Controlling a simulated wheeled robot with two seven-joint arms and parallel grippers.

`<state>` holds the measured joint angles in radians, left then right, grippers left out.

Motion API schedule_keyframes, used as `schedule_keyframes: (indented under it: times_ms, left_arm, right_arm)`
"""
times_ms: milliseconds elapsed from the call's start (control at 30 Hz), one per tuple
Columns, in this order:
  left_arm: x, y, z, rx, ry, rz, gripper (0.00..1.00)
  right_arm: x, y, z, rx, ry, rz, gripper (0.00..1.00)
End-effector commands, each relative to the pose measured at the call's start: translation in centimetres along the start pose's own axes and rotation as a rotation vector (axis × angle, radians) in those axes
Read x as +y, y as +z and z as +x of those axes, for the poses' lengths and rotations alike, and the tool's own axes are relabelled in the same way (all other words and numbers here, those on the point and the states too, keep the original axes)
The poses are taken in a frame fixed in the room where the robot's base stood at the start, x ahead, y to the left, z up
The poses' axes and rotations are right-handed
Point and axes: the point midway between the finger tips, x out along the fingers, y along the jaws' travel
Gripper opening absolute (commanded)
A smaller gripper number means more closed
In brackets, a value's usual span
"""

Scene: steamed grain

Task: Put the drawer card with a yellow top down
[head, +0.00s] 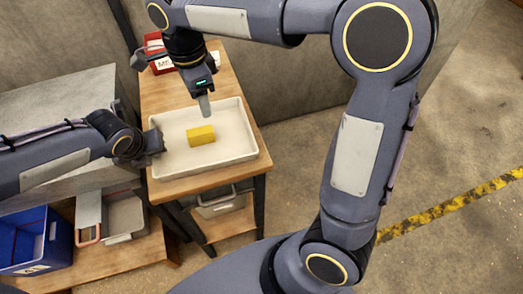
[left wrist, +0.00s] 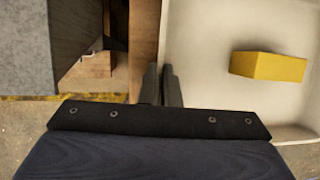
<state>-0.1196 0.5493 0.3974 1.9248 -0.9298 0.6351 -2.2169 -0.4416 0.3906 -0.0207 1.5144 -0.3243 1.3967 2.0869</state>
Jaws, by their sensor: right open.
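A plain yellow block (head: 201,135) lies in the white tray (head: 234,159), and it also shows in the left wrist view (left wrist: 268,66). I cannot make out a card separate from this block. My right gripper (head: 204,105) is open and points down over the back of the tray, just behind the block and apart from it. Its fingers overlap in the head view. My left gripper (head: 158,141) is at the tray's left rim. In the left wrist view its fingers (left wrist: 161,85) are close together beside the tray wall; whether they grip the rim is unclear.
The tray stands on a wooden-topped table (head: 187,187). A red container (head: 160,66) with a white label is at its back. A blue bin (head: 35,240) and a grey bin (head: 122,216) stand on a low shelf at left. A wall rises behind.

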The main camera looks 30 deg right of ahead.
Motion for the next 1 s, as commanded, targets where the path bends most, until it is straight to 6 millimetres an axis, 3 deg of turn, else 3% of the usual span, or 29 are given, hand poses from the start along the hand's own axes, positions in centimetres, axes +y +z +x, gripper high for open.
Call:
schedule_keyframes:
  times_ms: [33,200,400,600,700,1000]
  left_arm:
    - [0.0,0.0,0.0,0.0,0.0,0.0,0.0]
    - [0.0,0.0,0.0,0.0,0.0,0.0,0.0]
    - [0.0,0.0,0.0,0.0,0.0,0.0,0.0]
    - [0.0,0.0,0.0,0.0,0.0,0.0,0.0]
    - [0.0,0.0,0.0,-0.001,0.0,0.0,0.0]
    - [0.0,0.0,0.0,-0.001,0.0,0.0,0.0]
  right_arm:
    - [1.2,-1.8,-0.6,-0.037,-0.019,-0.07,0.47]
    - [6.2,-6.2,-1.1,-0.145,-0.123,-0.405,0.47]
    - [12.4,-9.3,-0.2,-0.175,-0.321,-0.788,0.47]
    - [17.7,-10.1,1.8,-0.089,-0.517,-1.117,0.47]
    - [19.4,-10.1,2.9,-0.027,-0.583,-1.235,0.47]
    - [21.1,-9.7,4.3,0.069,-0.652,-1.383,0.47]
